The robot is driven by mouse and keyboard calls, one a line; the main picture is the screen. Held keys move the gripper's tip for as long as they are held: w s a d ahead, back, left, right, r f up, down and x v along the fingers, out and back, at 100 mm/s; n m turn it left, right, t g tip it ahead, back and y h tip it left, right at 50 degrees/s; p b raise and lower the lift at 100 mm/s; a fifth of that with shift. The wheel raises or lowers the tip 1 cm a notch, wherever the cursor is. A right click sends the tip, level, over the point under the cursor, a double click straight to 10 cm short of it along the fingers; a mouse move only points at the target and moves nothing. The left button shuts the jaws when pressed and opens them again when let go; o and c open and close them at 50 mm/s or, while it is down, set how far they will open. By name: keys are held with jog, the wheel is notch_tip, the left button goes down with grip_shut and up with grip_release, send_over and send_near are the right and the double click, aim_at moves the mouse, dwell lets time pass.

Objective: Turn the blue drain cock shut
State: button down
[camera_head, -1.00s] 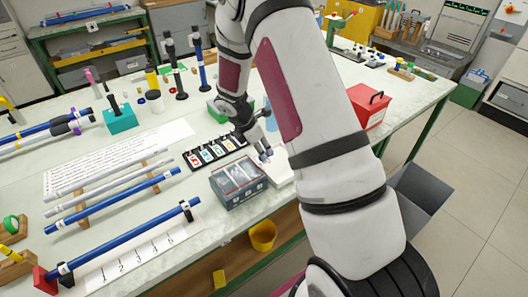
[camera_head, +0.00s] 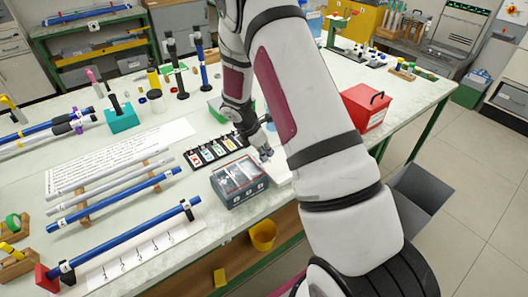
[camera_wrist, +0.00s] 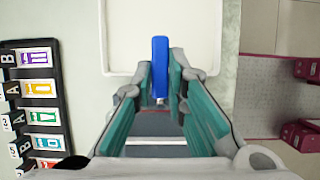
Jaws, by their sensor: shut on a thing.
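The blue drain cock (camera_wrist: 160,66) shows in the wrist view as an upright blue bar in front of a white tray-like surface (camera_wrist: 122,40). My gripper (camera_wrist: 160,84) is shut on it, with a finger pad on either side of the bar. The lower part of the cock is hidden between the fingers. In the head view my gripper (camera_head: 267,154) is low over the white tray (camera_head: 281,172), beside the grey case; the cock is too small and covered there to make out clearly.
A grey case with a clear lid (camera_head: 239,184) stands just left of my gripper. A black rack of coloured cards (camera_head: 214,151) lies behind it. A red box (camera_head: 366,108) stands to the right. A yellow bucket (camera_head: 263,236) is below the table's front edge.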

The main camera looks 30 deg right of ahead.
jog(key=m+b, duration=0.1)
jog(key=m, duration=0.1)
jog(key=m+g+b, duration=0.1)
jog(key=m+b, duration=0.1)
jog(key=shift+w+f+g, duration=0.1)
jog(key=shift+w+g, duration=0.1)
jog(key=shift+g, duration=0.1)
jog(key=m+g+y+b, duration=0.1)
jog(key=m+b, duration=0.1)
jog(key=m, duration=0.2)
jog(key=shift+m+b, duration=0.3)
jog(key=shift+b, duration=0.05)
jog(key=m+b, duration=0.1)
jog(key=m, duration=0.1)
jog(key=m+g+y+b, duration=0.1)
jog(key=m, duration=0.1)
jog(key=shift+s+g, duration=0.1)
jog(key=shift+g, duration=0.2)
jog(key=shift+m+y+b, duration=0.55)
jog(key=shift+m, duration=0.8)
jog(key=shift+m+y+b, duration=0.5)
jog(key=shift+m+y, duration=0.05)
jog(key=shift+m, duration=0.8)
jog(key=shift+s, duration=0.1)
jog(key=c, duration=1.6)
grip_release()
